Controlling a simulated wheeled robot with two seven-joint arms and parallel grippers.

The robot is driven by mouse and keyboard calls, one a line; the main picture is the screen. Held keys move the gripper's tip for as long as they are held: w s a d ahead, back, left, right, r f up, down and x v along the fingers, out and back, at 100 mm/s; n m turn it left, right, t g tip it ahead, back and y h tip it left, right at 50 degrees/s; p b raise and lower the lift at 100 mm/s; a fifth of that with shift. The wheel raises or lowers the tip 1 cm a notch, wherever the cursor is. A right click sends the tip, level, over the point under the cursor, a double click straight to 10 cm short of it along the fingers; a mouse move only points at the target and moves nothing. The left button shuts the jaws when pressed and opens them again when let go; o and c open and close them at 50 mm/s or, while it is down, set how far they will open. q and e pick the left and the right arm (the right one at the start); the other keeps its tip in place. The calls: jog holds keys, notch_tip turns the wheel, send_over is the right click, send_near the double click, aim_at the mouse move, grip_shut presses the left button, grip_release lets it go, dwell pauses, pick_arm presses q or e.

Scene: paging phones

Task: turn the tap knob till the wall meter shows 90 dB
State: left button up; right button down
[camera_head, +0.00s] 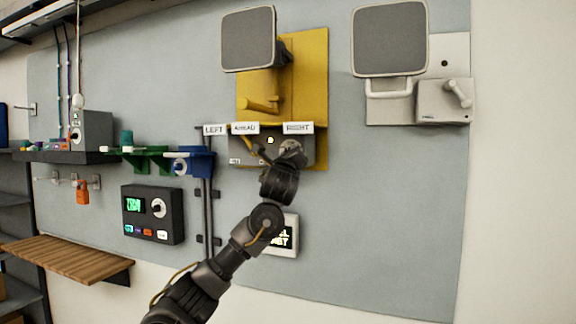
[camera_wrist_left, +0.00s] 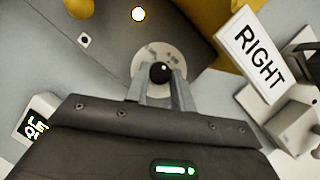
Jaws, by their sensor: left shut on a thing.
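The tap knob (camera_wrist_left: 160,72) is a round black knob on a pale dial disc on the front of a grey box (camera_head: 246,148). My left gripper (camera_wrist_left: 160,88) is shut on the knob, one finger on each side. In the head view my left gripper (camera_head: 291,150) hides the knob. The wall meter (camera_head: 291,222), a pale box with a dark screen and light characters, is partly behind my left arm. Its screen also shows in the left wrist view (camera_wrist_left: 35,127), tilted. I cannot read a dB value on it. My right gripper is not in view.
Signs LEFT (camera_head: 214,129), AHEAD (camera_head: 245,128) and RIGHT (camera_head: 298,128) sit along the grey box. A yellow panel (camera_head: 308,75) with a speaker (camera_head: 248,40) is above. A black box with a dial (camera_head: 152,214) and a wooden shelf (camera_head: 66,257) are at left.

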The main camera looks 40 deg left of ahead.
pick_arm(q)
jog(key=shift+d+r+n+g+y+b, duration=0.15)
jog(key=shift+n+g+b, duration=0.6)
jog(key=shift+n, duration=0.9)
jog(key=shift+a+n+g+y+b, duration=0.15)
jog(key=shift+n+g+b, duration=0.65)
jog(key=shift+n, duration=0.9)
jog(key=shift+d+r+n+g+y+b, duration=0.15)
jog(key=shift+n+g+b, duration=0.3)
jog(key=shift+n+b, duration=0.9)
jog(key=shift+n, duration=0.5)
jog(key=o, duration=1)
